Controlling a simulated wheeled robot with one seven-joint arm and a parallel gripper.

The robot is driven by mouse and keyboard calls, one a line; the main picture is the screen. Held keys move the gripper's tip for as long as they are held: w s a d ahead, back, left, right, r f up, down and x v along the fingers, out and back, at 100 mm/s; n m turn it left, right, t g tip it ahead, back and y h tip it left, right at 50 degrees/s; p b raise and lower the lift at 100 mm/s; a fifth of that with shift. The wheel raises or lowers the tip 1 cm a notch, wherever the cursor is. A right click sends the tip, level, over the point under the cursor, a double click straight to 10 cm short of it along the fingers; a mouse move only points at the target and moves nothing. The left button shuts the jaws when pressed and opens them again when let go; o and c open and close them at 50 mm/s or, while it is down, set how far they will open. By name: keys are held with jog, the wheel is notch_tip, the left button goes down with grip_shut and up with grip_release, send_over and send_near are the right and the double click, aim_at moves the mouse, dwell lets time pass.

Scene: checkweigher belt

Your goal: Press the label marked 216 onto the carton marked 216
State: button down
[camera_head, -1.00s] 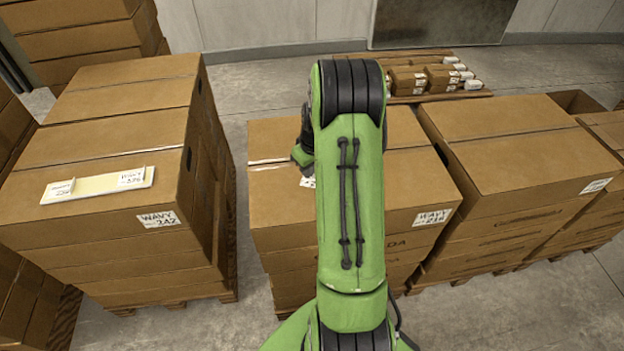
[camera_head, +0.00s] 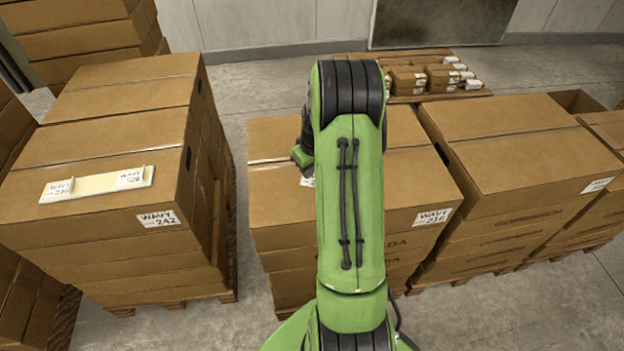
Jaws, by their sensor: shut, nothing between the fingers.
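The middle carton (camera_head: 270,208) has a white front tag (camera_head: 433,217) that seems to read WAVY 216. A small white patch, apparently a label (camera_head: 307,182), shows on its top beside my arm; most of it is hidden and its number cannot be read. My gripper (camera_head: 303,157) is low over the carton top just behind this patch, mostly hidden by my green arm. The visible part is dark, and it is shut with nothing held. Whether it touches the carton cannot be seen.
The left carton (camera_head: 100,140), marked 242, bears a pale tray (camera_head: 95,184) with two labels (camera_head: 131,176), numbers hard to read. Another carton stack (camera_head: 520,150) stands close on the right. Small cartons lie on a pallet (camera_head: 470,93) behind. Floor shows between the left and middle stacks.

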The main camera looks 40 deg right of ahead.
jog(key=shift+f+b, duration=0.3)
jog(key=shift+f, duration=0.15)
jog(key=shift+r, duration=0.15)
dwell(0.3)
notch_tip(320, 180, up, 7)
jog(key=p, duration=0.5)
